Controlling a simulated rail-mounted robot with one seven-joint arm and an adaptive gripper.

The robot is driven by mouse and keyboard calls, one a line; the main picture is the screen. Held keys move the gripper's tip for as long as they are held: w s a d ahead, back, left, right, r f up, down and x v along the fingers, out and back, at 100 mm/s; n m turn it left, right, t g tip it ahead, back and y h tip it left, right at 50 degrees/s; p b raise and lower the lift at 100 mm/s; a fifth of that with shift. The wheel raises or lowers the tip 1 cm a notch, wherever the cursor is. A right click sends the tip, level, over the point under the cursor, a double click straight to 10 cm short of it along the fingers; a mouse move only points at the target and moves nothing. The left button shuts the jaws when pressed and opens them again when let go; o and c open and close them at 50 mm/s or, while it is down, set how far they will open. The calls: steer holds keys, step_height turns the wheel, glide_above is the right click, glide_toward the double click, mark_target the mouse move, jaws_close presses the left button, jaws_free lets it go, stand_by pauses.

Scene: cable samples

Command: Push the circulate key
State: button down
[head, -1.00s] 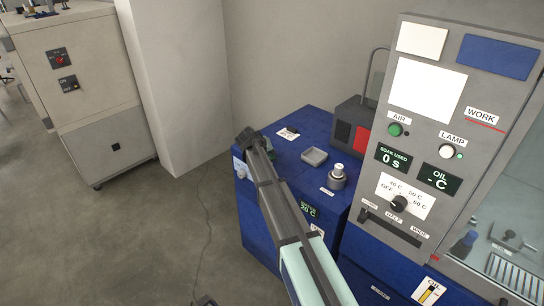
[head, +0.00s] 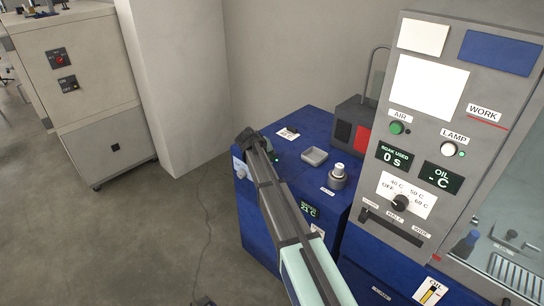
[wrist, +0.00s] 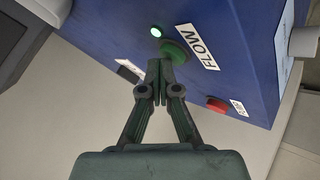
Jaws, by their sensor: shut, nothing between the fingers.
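In the wrist view a round green button (wrist: 174,52) sits on the face of a blue cabinet (wrist: 245,60), beside a label (wrist: 198,47) reading FLOW. A small green lamp (wrist: 156,32) next to it is lit. My gripper (wrist: 159,66) is shut and empty, its tips at the green button and overlapping its edge. I cannot tell whether they touch or press it. No label reading "circulate" is legible.
A red button (wrist: 217,104) with a small label sits on the same face. A grey panel (head: 440,110) with a dial (head: 401,202) and AIR and LAMP buttons stands at right.

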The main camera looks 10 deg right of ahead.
mark_target(271, 157)
steer(key=shift+r, duration=0.25)
steer(key=shift+r+p, duration=0.75)
steer(key=shift+r, duration=2.2)
